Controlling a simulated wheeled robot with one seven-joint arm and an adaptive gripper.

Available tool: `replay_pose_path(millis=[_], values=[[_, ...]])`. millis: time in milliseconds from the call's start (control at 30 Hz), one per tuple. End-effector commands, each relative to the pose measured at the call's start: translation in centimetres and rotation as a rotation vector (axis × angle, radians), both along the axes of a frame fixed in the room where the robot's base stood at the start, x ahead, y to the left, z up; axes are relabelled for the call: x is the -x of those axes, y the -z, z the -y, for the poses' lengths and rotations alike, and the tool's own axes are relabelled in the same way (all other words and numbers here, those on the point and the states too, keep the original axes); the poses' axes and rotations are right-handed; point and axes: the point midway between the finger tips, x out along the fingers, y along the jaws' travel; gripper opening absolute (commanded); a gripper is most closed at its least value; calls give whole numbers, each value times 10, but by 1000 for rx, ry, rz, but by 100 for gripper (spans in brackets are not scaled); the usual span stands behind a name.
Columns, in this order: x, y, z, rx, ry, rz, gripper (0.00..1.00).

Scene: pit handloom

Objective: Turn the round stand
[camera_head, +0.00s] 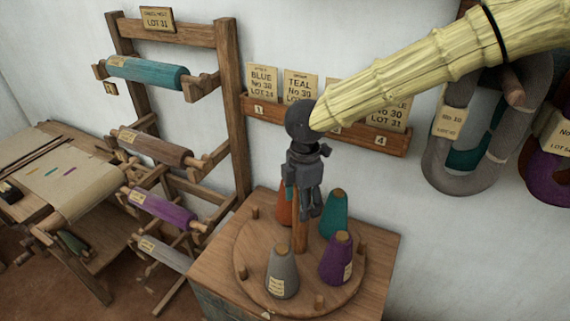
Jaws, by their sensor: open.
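The round stand (252,286) is a wooden disc with short pegs around its rim and a post (300,238) rising from its middle. It carries an orange cone (284,209), a teal cone (335,213), a purple cone (336,261) and a grey cone (283,272). My gripper (303,208) is open and points down at the top of the post, over the middle of the stand. The post's upper end is partly hidden by the fingers, and I cannot tell whether they touch it. The orange cone is partly hidden behind my gripper.
The stand rests on a wooden cabinet (375,290) close to the wall. A rack (229,110) with coloured rolls stands to the left. A card shelf (262,105) and hanging yarn skeins (446,178) are on the wall behind. A loom table (12,203) is far left.

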Motion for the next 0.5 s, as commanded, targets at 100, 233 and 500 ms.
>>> replay_pose_path(millis=[100,233,500], values=[[-1,-21,1,-1,5,4,59],[-1,-46,0,-1,4,4,59],[0,-89,0,0,5,1,59]])
